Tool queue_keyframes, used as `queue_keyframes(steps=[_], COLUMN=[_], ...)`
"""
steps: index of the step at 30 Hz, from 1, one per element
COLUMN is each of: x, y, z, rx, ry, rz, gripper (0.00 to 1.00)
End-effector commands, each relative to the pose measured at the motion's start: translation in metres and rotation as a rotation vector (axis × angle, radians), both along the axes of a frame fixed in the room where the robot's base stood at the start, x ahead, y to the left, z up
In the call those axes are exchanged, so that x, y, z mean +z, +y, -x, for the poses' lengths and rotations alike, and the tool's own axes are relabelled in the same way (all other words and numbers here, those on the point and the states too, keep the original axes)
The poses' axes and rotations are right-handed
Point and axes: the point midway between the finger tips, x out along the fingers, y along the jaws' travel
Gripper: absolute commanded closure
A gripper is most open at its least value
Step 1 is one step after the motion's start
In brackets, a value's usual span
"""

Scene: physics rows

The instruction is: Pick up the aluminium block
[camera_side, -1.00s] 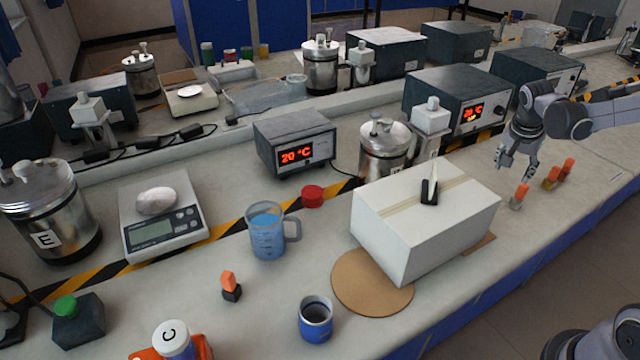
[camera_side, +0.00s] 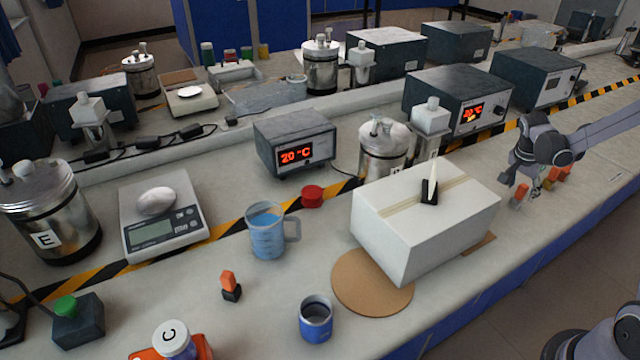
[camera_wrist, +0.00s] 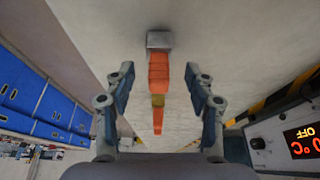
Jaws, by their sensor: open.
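The aluminium block (camera_side: 516,204) is a small grey block with an orange upper part, standing on the bench at the right of the side view. In the wrist view its grey part (camera_wrist: 160,39) lies ahead of the fingertips, with the orange part (camera_wrist: 158,72) between the two fingers in the picture. My gripper (camera_wrist: 159,74) is open and empty, with a visible gap on both sides of the orange part. In the side view my gripper (camera_side: 530,182) is low over the blocks and partly hides them. Contact is not visible.
A large white box (camera_side: 430,225) stands to the left. Heater units (camera_side: 460,100) stand behind. The bench's front edge is close.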

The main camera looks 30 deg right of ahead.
Motion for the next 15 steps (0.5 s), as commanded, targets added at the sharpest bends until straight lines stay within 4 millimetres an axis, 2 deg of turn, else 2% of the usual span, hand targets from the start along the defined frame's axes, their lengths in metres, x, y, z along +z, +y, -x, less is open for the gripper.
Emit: queue_keyframes(steps=[4, 9, 15], x=[-0.017, -0.033, -0.036], y=[-0.014, -0.020, -0.022], z=[0.001, 0.001, 0.001], rx=[-0.001, 0.001, 0.003], ry=[0.000, -0.003, -0.003], rz=[0.001, 0.000, 0.000], gripper=[0.45, 0.45, 0.45])
